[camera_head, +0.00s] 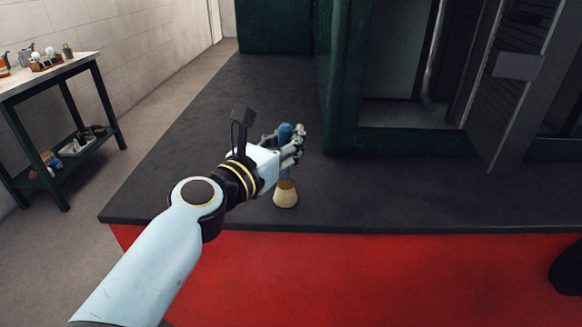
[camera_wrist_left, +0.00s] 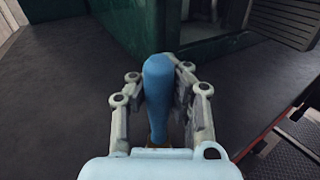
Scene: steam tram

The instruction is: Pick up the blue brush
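The blue brush (camera_head: 285,193) stands upright near the front edge of the dark deck, pale bristles down and blue handle up. My left gripper (camera_head: 291,148) reaches in from the left, with its fingers around the handle. In the left wrist view the blue handle (camera_wrist_left: 157,85) rises between the two fingers (camera_wrist_left: 160,88), whose pads lie close against both sides. The gripper looks shut on the handle. The bristles are hidden in that view. The brush looks to be resting on the deck or very near it. My right gripper is not in view.
The dark deck (camera_head: 400,195) ends at a red front face (camera_head: 380,275). A dark green cabinet wall (camera_head: 343,90) rises behind the brush, with an open grey door (camera_head: 515,90) at right. A side table (camera_head: 40,78) with small items stands at far left. The deck left of the brush is clear.

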